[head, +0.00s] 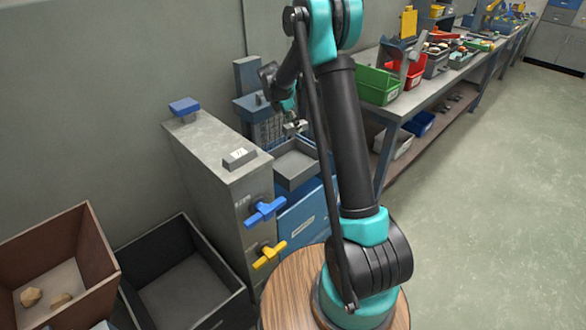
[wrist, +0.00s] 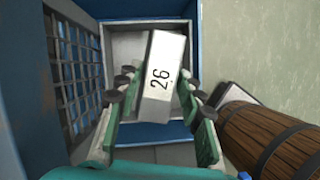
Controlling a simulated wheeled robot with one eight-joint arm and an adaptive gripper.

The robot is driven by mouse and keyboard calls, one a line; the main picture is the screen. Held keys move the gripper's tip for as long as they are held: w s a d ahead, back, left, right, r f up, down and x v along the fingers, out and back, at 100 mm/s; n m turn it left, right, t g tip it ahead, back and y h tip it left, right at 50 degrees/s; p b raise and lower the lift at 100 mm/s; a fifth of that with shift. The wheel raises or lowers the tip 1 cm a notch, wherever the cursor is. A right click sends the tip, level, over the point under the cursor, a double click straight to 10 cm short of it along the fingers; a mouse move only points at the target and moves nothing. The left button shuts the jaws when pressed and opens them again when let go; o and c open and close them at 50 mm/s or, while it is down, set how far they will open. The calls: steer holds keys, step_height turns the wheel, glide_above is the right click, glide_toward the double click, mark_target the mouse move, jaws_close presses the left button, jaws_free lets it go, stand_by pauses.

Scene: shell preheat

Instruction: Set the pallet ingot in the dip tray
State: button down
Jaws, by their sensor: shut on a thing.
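The ingot (wrist: 163,62) is a pale grey bar marked "26". In the wrist view it is between the fingers of my gripper (wrist: 160,84), which is shut on it. The grey open tray (wrist: 122,48), apparently the dip tray, lies beyond the ingot, which hides part of its floor. In the head view the tray (head: 293,181) stands on a blue cabinet, and my gripper (head: 292,120) is at its back edge, partly behind my arm. I cannot tell whether the ingot touches the tray.
A grey cabinet (head: 205,160) with a small labelled block (head: 240,157), a blue handle (head: 265,211) and a yellow handle (head: 269,254) stands left of the tray. A dark grate (wrist: 75,75) borders the tray. A wooden barrel (wrist: 265,140) is at the lower right in the wrist view.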

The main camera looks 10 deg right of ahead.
mark_target(294, 166)
steer(key=n, duration=0.1)
steer(key=n+t, duration=0.1)
steer(key=shift+w+a+f+n, duration=0.3)
steer(key=shift+w+a+f, duration=0.05)
steer(key=shift+w+a, duration=0.05)
step_height(294, 166, down, 20)
steer(key=shift+r, duration=0.1)
steer(key=c, duration=1)
jaws_free()
steer(key=shift+y, duration=0.3)
